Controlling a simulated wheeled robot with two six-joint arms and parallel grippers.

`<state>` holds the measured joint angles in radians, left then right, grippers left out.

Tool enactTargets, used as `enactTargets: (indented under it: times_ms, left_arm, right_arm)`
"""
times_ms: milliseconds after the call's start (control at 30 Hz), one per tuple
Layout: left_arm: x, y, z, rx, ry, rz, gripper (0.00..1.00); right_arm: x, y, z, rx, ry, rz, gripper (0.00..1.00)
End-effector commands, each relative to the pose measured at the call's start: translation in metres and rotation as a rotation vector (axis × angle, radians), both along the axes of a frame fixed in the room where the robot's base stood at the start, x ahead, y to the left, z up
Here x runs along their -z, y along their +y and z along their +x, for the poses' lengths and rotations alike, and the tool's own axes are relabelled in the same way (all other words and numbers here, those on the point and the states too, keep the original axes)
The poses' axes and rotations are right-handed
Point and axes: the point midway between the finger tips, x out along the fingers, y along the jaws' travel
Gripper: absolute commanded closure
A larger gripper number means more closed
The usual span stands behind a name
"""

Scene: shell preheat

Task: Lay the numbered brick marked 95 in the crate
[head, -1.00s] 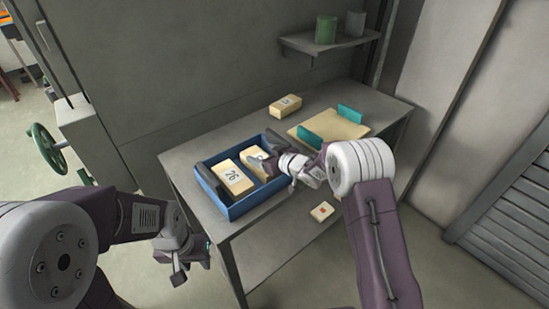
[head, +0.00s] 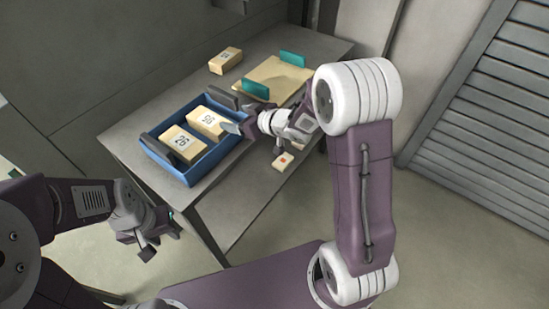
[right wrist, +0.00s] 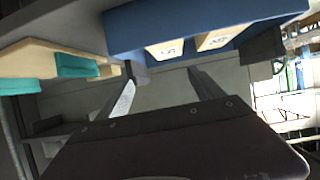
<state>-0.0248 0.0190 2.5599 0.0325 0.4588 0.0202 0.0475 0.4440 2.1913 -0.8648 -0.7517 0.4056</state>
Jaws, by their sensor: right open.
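The blue crate (head: 193,178) stands on the table. A pale brick (head: 209,122) lies flat in it, its dark number looking like 95 though small and turned. A second pale brick marked 26 (head: 182,144) lies to its left. Both also show in the crate (right wrist: 125,38) in the right wrist view. My right gripper (head: 236,122) is at the crate's right side, near the 95 brick. In the right wrist view its fingers (right wrist: 166,72) are spread with nothing between them. My left gripper (head: 138,243) hangs off the table's front left; its jaw gap is unclear.
Another pale brick (head: 225,60) lies at the table's back. A tan board (head: 262,73) with teal upright pieces (head: 292,59) lies right of it. A small card with a red mark (head: 283,161) lies below my right wrist. Bare tabletop lies left of the crate.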

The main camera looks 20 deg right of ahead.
Motion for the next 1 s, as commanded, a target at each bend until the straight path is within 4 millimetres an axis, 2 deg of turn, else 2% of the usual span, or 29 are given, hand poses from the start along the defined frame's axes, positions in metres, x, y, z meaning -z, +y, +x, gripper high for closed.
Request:
enactTargets:
  times_ms: [67,100,167,200,300,400,433,533,1000]
  left_arm:
    - [0.000,0.000,0.000,0.000,0.000,0.000,0.64]
    - [0.000,0.000,0.000,0.000,0.000,0.000,0.64]
    - [0.000,0.000,0.000,0.000,0.000,0.000,0.64]
    - [0.000,0.000,0.000,0.000,0.000,0.000,0.64]
    - [0.000,0.000,0.000,0.000,0.000,0.000,0.64]
    - [0.000,0.000,0.000,0.000,0.000,0.000,0.64]
    - [0.000,0.000,0.000,0.000,0.000,0.000,0.64]
    - [0.000,0.000,0.000,0.000,0.000,0.000,0.64]
    - [0.000,0.000,0.000,0.000,0.000,0.000,0.64]
  right_arm:
    - [0.013,-0.032,-0.012,0.140,0.091,-0.085,0.23]
    - [0.025,-0.055,-0.028,0.234,0.176,-0.139,0.23]
    - [0.045,-0.084,-0.067,0.360,0.337,-0.209,0.23]
    - [0.058,-0.097,-0.100,0.424,0.456,-0.243,0.23]
    - [0.079,-0.107,-0.183,0.514,0.737,-0.273,0.23]
    - [0.086,-0.100,-0.239,0.534,0.924,-0.265,0.23]
    - [0.087,-0.098,-0.249,0.535,0.959,-0.260,0.23]
    - [0.088,-0.094,-0.265,0.533,1.013,-0.254,0.23]
    - [0.088,-0.094,-0.264,0.534,1.014,-0.254,0.23]
